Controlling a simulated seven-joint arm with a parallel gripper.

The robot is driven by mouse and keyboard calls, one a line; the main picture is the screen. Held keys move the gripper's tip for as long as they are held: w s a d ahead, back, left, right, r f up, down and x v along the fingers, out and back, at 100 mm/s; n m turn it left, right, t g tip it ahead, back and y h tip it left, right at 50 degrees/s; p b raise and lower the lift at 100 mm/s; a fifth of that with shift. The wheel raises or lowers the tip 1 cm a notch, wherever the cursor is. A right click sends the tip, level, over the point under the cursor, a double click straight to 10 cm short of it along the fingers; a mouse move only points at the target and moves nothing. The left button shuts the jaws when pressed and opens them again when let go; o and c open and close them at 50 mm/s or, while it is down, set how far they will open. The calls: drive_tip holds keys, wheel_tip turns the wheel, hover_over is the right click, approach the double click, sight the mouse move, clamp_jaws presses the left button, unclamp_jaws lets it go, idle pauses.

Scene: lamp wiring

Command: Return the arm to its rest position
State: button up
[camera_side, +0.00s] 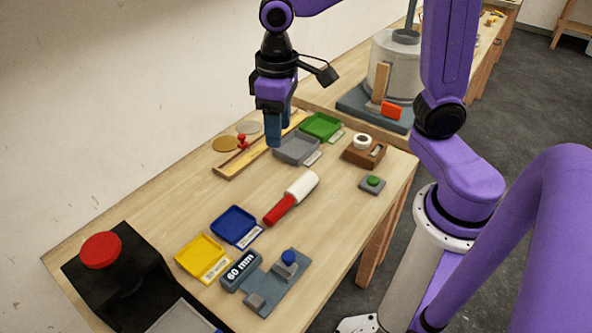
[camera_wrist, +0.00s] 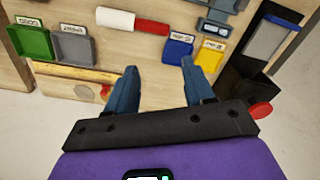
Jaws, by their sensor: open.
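My gripper (camera_side: 277,130) is open, with blue fingers pointing down, above the far part of the wooden table near the grey tray (camera_side: 297,149). In the wrist view my gripper (camera_wrist: 156,80) shows its two fingers spread apart with nothing between them. My purple arm stands at the right in the side view. In the side view one finger partly hides the other. The exact height of the fingertips above the table is hard to tell.
A green tray (camera_side: 321,126), wooden rail (camera_side: 262,146), white-and-red cylinder (camera_side: 292,198), blue tray (camera_side: 234,226), yellow tray (camera_side: 202,257) and wooden block with white ring (camera_side: 364,150) lie on the table. A red button on a black box (camera_side: 118,276) stands at the near left. A large grey cylinder (camera_side: 398,68) stands behind.

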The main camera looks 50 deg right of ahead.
drive_tip(key=s+d+f+n, duration=0.1)
drive_tip(key=s+n, duration=0.3)
drive_tip(key=s, duration=0.4)
drive_tip(key=s+d+f+n, duration=0.2)
drive_tip(key=s+d+n, duration=0.2)
drive_tip(key=s, duration=0.5)
drive_tip(key=shift+s+d, duration=0.3)
drive_tip(key=shift+d, duration=0.05)
drive_tip(key=shift+r, duration=0.1)
idle(1.4)
